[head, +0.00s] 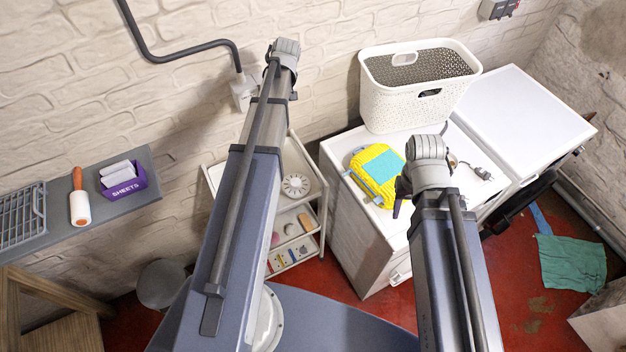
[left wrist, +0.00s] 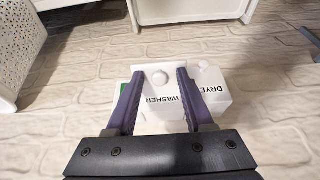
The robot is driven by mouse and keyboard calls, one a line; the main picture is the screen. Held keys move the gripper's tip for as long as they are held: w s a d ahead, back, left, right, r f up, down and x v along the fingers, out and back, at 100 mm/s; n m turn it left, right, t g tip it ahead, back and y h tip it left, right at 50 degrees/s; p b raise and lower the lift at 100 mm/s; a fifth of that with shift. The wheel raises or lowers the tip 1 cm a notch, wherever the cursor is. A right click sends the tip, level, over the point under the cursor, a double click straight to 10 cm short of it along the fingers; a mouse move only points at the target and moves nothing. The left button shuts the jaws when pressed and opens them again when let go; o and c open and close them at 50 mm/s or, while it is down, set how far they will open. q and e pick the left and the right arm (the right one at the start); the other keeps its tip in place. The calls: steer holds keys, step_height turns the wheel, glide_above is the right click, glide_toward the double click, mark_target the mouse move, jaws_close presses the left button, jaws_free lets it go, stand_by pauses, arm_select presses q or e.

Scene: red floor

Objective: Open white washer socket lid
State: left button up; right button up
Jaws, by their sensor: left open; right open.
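The white washer socket (left wrist: 158,97), labelled WASHER, is on the brick wall in the left wrist view. Its lid looks closed, with a round knob (left wrist: 160,78) at its edge. My left gripper (left wrist: 160,73) is open, its two purple fingers on either side of the washer lid; I cannot tell whether they touch it. In the head view a white socket box (head: 241,93) on the wall is partly hidden behind my left arm, and the left fingers are hidden. My right gripper (head: 399,205) is open and empty over the white machine's top, mostly hidden by its wrist.
A white socket marked DRYER (left wrist: 209,88) sits directly beside the washer socket. A grey conduit (head: 180,52) runs down to the boxes. A white laundry basket (head: 415,100) and a yellow item (head: 366,186) stand on the white machine (head: 350,235). A trolley (head: 318,190) stands below my left arm.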

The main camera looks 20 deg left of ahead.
arm_select(q)
step_height(320, 180, down, 9)
steer(key=w+a+t+y+b, duration=0.3)
steer(key=t+y+b, duration=0.65)
steer(key=b, duration=1.85)
steer(key=s+d+g+p, duration=0.1)
steer(key=s+d, duration=0.5)
steer(key=d, duration=0.1)
steer(key=s+d+f+m+g+h, duration=0.2)
steer(key=s+d+f+g, duration=0.1)
steer(key=d+f, duration=0.3)
steer(key=s+d+f+m+g+h, duration=0.2)
steer(key=s+d+f+g+h, duration=0.1)
steer(key=d+f, duration=0.3)
steer(key=shift+s+f+m, duration=0.4)
steer(key=shift+s+f, duration=0.3)
steer(key=shift+s, duration=0.1)
steer(key=s+d+f+m+g+h, duration=0.2)
steer(key=s+d+f+m+h, duration=0.1)
steer(key=s+d, duration=0.4)
steer(key=s+d+f+m+g+h, duration=0.3)
steer(key=s+d+m, duration=0.3)
steer(key=d, duration=0.5)
steer(key=shift+s+d+f+g+h, duration=0.15)
steer(key=shift+s+f+g+h, duration=0.2)
steer(key=shift+s+f+h, duration=0.15)
